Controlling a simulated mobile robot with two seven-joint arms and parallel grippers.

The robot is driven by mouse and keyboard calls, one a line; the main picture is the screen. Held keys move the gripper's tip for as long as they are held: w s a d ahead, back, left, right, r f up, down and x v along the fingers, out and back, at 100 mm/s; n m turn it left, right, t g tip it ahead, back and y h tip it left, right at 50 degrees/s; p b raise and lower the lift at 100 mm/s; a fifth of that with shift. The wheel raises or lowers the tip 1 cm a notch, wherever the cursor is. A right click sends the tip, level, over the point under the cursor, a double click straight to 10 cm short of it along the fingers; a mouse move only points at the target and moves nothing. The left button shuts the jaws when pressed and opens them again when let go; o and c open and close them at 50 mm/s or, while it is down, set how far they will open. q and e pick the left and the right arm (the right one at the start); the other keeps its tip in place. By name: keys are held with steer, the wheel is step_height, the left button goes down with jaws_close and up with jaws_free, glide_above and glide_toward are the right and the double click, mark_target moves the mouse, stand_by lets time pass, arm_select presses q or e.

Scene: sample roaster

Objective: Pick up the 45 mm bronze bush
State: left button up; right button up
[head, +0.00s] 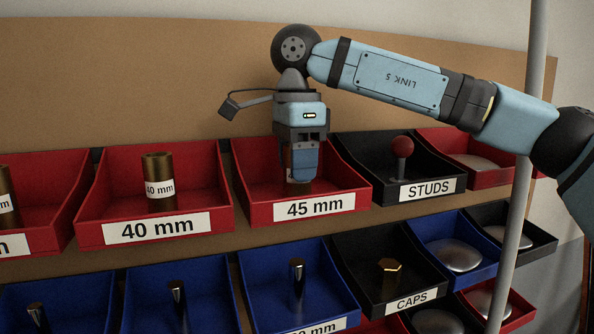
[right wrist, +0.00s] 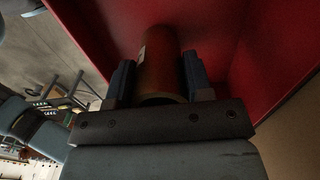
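The 45 mm bronze bush (head: 298,187) stands in the red bin (head: 331,207) labelled "45 mm", mostly hidden behind my right gripper in the head view. My right gripper (head: 304,176) points down into this bin with its fingers around the bush. In the right wrist view the brown bush (right wrist: 161,68) lies between the two fingers (right wrist: 160,80), very close to both, with part of a white label at its left edge. I cannot tell whether the fingers press on it. The bush seems still within the bin. My left gripper is not in view.
A bush marked 40 mm (head: 159,182) stands in the red bin to the left. The black STUDS bin (head: 428,189) adjoins on the right. Blue bins with metal pins and a black CAPS bin (head: 411,301) lie below. A grey upright pole (head: 524,190) stands at the right.

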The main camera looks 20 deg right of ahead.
steer(key=shift+c, duration=0.9)
steer(key=shift+r, duration=0.1)
